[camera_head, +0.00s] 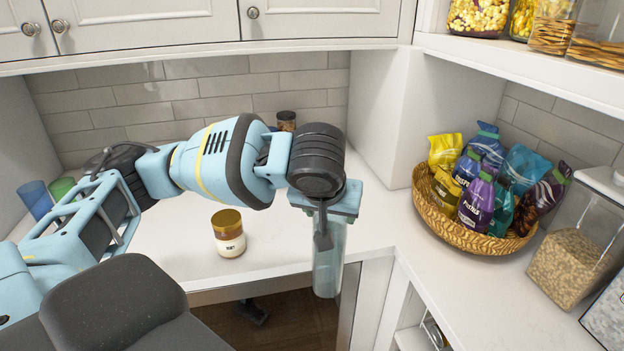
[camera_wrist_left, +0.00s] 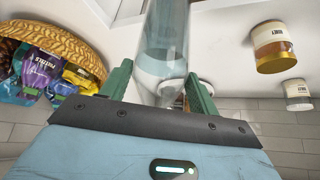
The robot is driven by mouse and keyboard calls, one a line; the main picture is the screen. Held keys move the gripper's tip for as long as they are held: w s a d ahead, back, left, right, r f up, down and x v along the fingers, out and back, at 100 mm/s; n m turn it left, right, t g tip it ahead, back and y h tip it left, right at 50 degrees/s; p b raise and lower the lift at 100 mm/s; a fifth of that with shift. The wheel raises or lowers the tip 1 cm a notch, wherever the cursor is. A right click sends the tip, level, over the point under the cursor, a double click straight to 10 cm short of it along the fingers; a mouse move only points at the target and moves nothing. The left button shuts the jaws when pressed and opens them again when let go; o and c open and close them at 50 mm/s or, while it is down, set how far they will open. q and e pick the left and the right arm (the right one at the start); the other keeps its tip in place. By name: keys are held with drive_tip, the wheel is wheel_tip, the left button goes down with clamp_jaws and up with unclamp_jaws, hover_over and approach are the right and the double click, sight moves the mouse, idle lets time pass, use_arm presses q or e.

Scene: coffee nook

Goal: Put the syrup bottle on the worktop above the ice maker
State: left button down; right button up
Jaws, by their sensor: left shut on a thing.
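My left gripper (camera_head: 324,235) is shut on a clear, bluish bottle, the syrup bottle (camera_head: 328,268). The bottle hangs about upright in front of the white worktop's (camera_head: 280,240) front edge, near the inner corner. In the left wrist view the bottle (camera_wrist_left: 165,45) stands between the two green fingers of the left gripper (camera_wrist_left: 162,88). I cannot clearly make out the ice maker; a metallic strip (camera_head: 250,284) runs below the worktop edge. My right gripper is not in view.
A honey jar (camera_head: 228,235) stands on the worktop left of the bottle, with a smaller jar (camera_head: 286,121) behind. Blue and green cups (camera_head: 36,198) stand far left. A wicker basket of snack bags (camera_head: 438,217) and a grain container (camera_head: 572,265) occupy the right counter.

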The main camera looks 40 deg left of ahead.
use_arm(q)
drive_tip(key=s+d+f+m+h, duration=0.2)
drive_tip(key=d+f+m, duration=0.2)
drive_tip(key=d+f, duration=0.2)
drive_tip(key=shift+s+f, duration=0.15)
drive_tip(key=shift+f, duration=0.05)
